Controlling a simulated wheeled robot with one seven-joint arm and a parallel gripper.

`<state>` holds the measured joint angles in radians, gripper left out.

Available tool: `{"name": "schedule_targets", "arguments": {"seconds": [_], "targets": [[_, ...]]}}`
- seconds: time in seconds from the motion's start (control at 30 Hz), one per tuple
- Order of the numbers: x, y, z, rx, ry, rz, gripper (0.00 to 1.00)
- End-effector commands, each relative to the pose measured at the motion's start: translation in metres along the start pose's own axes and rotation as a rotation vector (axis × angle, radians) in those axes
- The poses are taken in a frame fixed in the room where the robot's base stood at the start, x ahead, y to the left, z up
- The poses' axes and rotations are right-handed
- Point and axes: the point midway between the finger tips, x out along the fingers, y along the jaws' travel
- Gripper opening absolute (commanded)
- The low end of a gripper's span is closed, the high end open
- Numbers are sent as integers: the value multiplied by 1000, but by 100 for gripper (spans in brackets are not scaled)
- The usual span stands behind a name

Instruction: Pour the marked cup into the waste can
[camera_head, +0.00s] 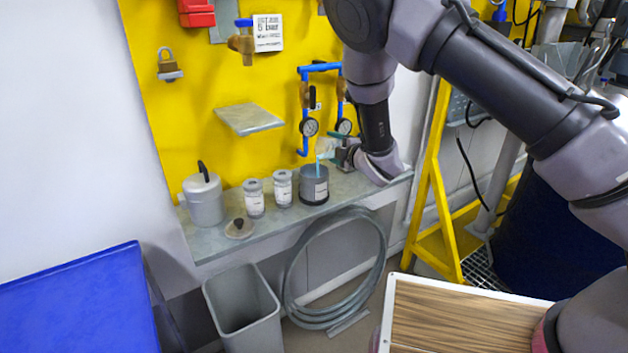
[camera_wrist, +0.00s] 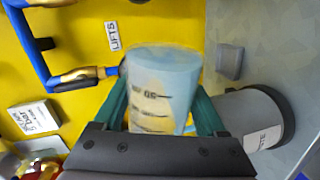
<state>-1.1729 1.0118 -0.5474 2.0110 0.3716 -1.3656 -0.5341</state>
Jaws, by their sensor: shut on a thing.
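My gripper (camera_head: 335,147) is shut on a clear, graduated cup (camera_head: 325,146). In the wrist view its green fingers hold the cup (camera_wrist: 160,95) from both sides. The cup is tipped over on its side, with bluish liquid along its lower wall. A dark grey can (camera_head: 314,190) with a white label stands upright on the shelf, just below the cup. A thin blue streak (camera_head: 317,167) runs from the cup down to the can's mouth. The can also shows in the wrist view (camera_wrist: 262,118). Its label is too small to read for certain.
Two labelled jars (camera_head: 254,200) (camera_head: 283,189) and a lidded grey pot (camera_head: 204,203) stand left of the can on the shelf (camera_head: 225,245). A small lid (camera_head: 239,228) lies there. Gauges and blue pipes (camera_head: 303,110) are behind. A grey bin (camera_head: 242,310) stands below.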

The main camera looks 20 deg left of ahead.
Motion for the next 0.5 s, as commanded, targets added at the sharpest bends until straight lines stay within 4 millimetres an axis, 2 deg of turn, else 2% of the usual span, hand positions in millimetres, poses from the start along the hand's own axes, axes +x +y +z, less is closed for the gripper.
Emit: {"name": "schedule_targets", "arguments": {"seconds": [0.5], "targets": [[0, -1, -1, -45, -10, 0, 8]]}}
